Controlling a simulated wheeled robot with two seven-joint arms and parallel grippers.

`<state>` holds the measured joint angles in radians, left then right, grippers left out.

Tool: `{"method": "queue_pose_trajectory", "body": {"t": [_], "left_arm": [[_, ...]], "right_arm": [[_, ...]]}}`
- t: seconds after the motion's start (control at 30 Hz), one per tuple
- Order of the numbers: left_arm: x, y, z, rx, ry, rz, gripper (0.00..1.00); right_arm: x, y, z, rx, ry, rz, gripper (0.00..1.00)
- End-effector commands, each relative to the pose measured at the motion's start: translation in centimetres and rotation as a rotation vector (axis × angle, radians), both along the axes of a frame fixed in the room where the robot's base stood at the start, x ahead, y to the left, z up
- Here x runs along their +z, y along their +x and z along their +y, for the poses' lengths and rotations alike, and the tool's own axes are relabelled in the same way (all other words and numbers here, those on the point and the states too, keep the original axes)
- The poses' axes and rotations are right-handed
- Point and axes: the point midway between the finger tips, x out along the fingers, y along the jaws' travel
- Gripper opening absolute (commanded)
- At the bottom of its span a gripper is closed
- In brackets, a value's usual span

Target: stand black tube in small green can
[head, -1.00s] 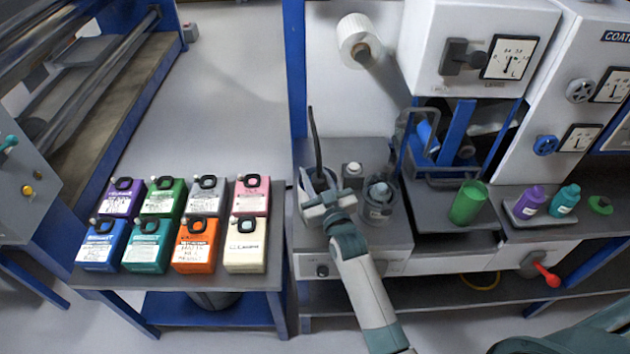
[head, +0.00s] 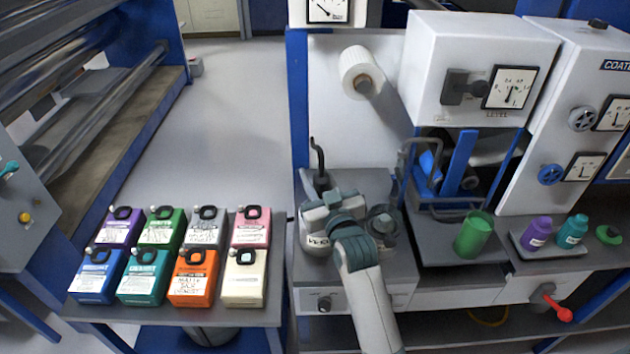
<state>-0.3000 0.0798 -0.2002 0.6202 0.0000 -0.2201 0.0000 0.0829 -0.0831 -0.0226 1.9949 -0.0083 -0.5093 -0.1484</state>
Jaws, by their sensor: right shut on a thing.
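The black tube (head: 318,157) stands nearly upright at the left of the grey bench, its top bent. Its lower part is hidden behind my right gripper (head: 322,196). My right gripper is shut on the tube, above a labelled jar (head: 317,242) that it largely covers. I cannot tell whether the tube's lower end is inside the jar. The small green can (head: 474,237) stands upright on the bench to the right, apart from the gripper. My left gripper is not in view.
A grey jar (head: 382,222) stands just right of my gripper. Purple (head: 537,233) and teal (head: 572,231) bottles stand right of the can. Several coloured canisters fill the left table (head: 210,314).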

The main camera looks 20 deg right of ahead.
Motion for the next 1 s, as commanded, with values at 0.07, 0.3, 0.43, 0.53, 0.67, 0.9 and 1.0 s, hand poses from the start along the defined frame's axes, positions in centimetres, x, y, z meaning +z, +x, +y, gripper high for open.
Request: {"method": "queue_pose_trajectory", "body": {"t": [0.07,0.3,0.43,0.53,0.67,0.9,1.0], "left_arm": [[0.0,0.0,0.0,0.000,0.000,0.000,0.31],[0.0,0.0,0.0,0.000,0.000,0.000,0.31],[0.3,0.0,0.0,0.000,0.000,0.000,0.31],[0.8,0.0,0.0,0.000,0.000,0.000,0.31],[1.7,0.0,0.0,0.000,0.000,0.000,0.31],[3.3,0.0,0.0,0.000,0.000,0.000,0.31],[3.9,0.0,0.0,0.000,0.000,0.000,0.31]], "right_arm": [[0.1,0.0,0.0,0.000,0.000,-0.002,0.08],[0.1,0.0,0.0,0.000,0.000,-0.002,0.08],[0.3,0.0,0.0,0.000,0.000,-0.002,0.08],[0.9,0.0,0.0,0.000,0.000,-0.003,0.08],[1.8,0.0,0.0,0.000,0.000,-0.003,0.08],[3.4,0.0,0.0,0.000,-0.001,-0.003,0.08],[4.0,0.0,0.0,0.000,-0.001,-0.003,0.08]]}}
